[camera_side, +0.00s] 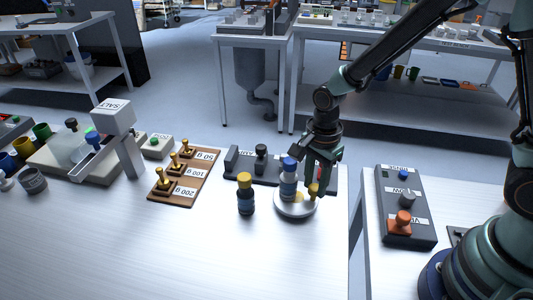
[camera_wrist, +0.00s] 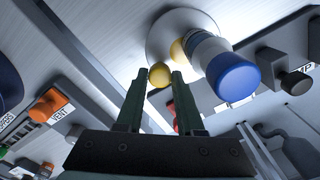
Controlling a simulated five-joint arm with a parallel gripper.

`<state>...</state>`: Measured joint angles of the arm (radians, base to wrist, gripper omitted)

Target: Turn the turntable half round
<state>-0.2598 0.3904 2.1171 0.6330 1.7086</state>
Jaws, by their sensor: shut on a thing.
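The turntable (camera_side: 293,212) is a round white disc on the table, and its pale edge shows in the wrist view (camera_wrist: 160,40). A white bottle with a blue cap (camera_side: 288,165) stands upright on it; the cap is large in the wrist view (camera_wrist: 233,78). A yellow knob (camera_wrist: 160,75) sits between my fingertips. My gripper (camera_side: 316,182) reaches down at the right side of the disc, shut on this knob. A second yellow spot (camera_wrist: 178,50) shows on the disc beside the bottle. My fingers partly hide the disc's right side.
A dark bottle with a yellow cap (camera_side: 246,197) stands just left of the turntable. A dark panel with knobs (camera_side: 262,172) lies close behind. A wooden board with brass weights (camera_side: 185,177) is further left. A control box (camera_side: 405,215) stands right.

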